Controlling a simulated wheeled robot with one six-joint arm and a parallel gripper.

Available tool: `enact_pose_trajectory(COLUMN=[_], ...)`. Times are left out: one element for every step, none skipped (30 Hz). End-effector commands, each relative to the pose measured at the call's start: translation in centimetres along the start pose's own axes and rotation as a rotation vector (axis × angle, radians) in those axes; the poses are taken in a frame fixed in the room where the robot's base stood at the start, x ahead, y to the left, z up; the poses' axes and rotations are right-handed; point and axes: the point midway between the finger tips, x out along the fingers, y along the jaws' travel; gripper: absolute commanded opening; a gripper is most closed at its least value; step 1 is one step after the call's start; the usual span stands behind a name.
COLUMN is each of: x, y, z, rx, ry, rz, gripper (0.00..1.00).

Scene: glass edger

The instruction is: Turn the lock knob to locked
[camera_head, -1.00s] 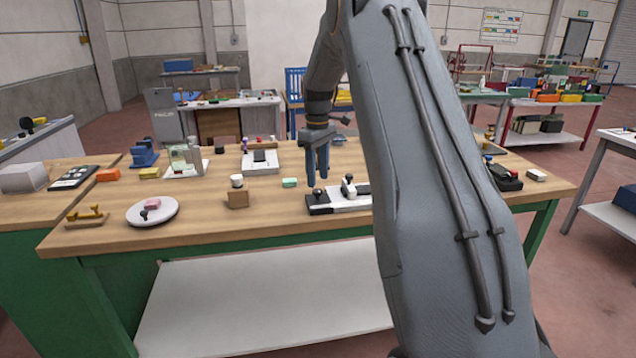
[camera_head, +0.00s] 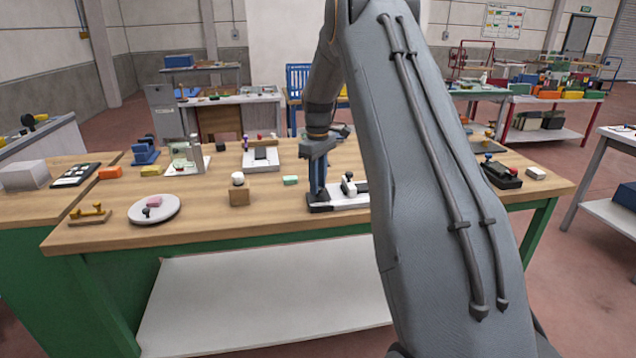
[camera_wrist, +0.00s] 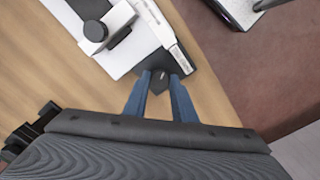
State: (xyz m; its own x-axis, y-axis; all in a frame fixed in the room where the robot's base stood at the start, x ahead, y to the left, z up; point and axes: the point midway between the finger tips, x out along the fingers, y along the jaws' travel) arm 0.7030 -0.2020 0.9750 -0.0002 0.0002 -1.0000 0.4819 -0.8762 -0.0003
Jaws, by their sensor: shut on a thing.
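The fixture (camera_head: 349,203) is a white plate with a black left end, lying near the front edge of the wooden bench. In the wrist view the white plate (camera_wrist: 128,57) carries a round dark knob with a bar. The lock knob (camera_wrist: 158,83) appears as a small dark pointed piece with a pale mark, at the black end of the fixture. My gripper (camera_head: 318,194) points down over that end. Its blue fingers (camera_wrist: 160,88) are shut on the lock knob, one on each side. The knob is mostly hidden in the head view. I cannot read its locked or unlocked position.
A round white plate (camera_head: 168,208) lies further left. A black box (camera_head: 502,176) lies to the right. The bench front edge is close.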

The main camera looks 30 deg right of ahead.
Motion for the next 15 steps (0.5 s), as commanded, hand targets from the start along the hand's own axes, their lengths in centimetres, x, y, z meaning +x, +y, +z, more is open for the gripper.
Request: enact_pose_trajectory(x=[-0.04,-0.04,-0.04,-0.04,-0.04,-0.04,-0.05,-0.05,-0.05,-0.05,-0.06,-0.05,-0.05,-0.05,-0.05], y=[0.02,0.03,0.03,0.03,0.04,0.04,0.05,0.05,0.06,0.07,0.07,0.07,0.07,0.08,0.08], z=[-0.01,-0.01,-0.01,-0.01,-0.01,-0.02,-0.02,-0.03,-0.03,-0.04,-0.04,-0.04,-0.04,-0.05,-0.05], rx=[0.004,0.009,0.017,0.024,0.033,0.047,0.060,0.075,0.097,0.116,0.136,0.165,0.190,0.215,0.250], ry=[0.000,0.000,0.000,0.000,0.000,0.000,0.000,0.000,0.000,0.000,0.001,0.001,0.001,0.001,0.001], rz=[0.001,0.001,0.001,0.001,0.001,0.001,0.001,0.001,0.001,0.001,0.001,0.001,0.001,0.001,0.001], gripper=[0.02,0.02,0.02,0.02,0.02,0.02,0.02,0.02,0.02,0.02,0.02,0.02,0.02,0.02,0.02])
